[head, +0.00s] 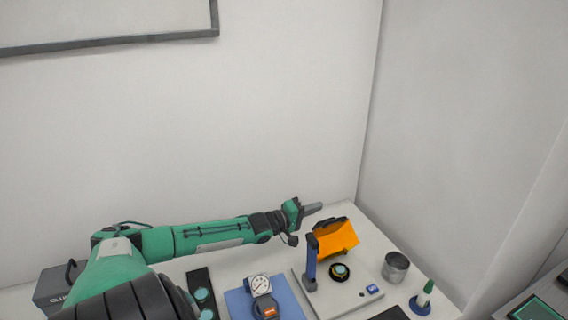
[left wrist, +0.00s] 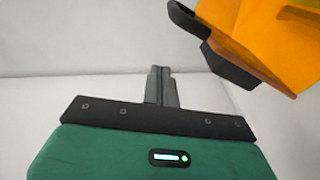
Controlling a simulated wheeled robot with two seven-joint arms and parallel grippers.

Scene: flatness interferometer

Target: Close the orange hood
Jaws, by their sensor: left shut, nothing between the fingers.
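The orange hood (head: 337,238) stands raised and tilted at the back of the interferometer, whose light grey base (head: 345,300) sits on the table. A dark round piece with a greenish top (head: 340,272) lies uncovered on the base in front of the hood. My left gripper (head: 313,208) is shut and empty, just behind and to the left of the hood's top edge. In the left wrist view the shut fingers (left wrist: 161,86) point ahead, and the hood (left wrist: 262,40) with its black handle (left wrist: 187,20) is at the upper right, apart from the fingers. My right gripper is not in view.
A blue upright post (head: 310,262) stands at the base's left. A dial gauge (head: 259,286) on a blue mat is further left. Walls close off the back and right.

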